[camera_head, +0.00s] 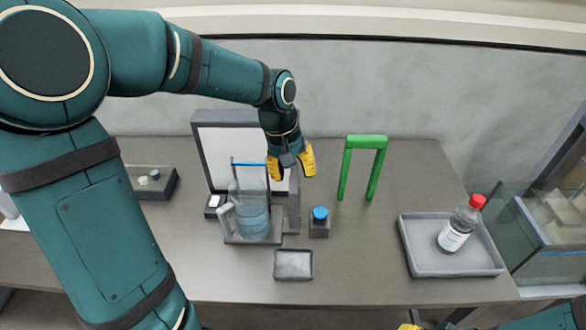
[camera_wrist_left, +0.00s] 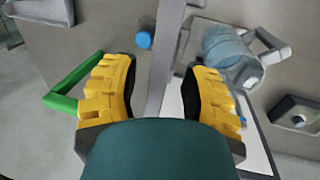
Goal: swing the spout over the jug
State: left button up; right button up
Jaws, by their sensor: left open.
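The clear jug (camera_head: 252,220) holds bluish water and stands upright on a grey base in front of a white panel; its handle is on the left. It also shows in the left wrist view (camera_wrist_left: 222,48). A thin blue-topped bar (camera_head: 250,164) shows above the jug; I cannot tell for sure whether this is the spout. A grey upright (camera_head: 294,205) stands right of the jug. My left gripper (camera_head: 291,168) is open above that upright, and in the left wrist view the grey strip (camera_wrist_left: 165,60) runs between its yellow fingers. Only a yellow tip of my right gripper (camera_head: 408,327) shows.
A small block with a blue cap (camera_head: 320,214) stands right of the upright. A green frame (camera_head: 364,142) stands behind it. A grey tray (camera_head: 415,262) holds a red-capped bottle (camera_head: 459,226). A small tray (camera_head: 293,265) lies in front.

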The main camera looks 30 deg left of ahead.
pick_arm(q)
jog(key=shift+c, duration=0.3)
grip_shut()
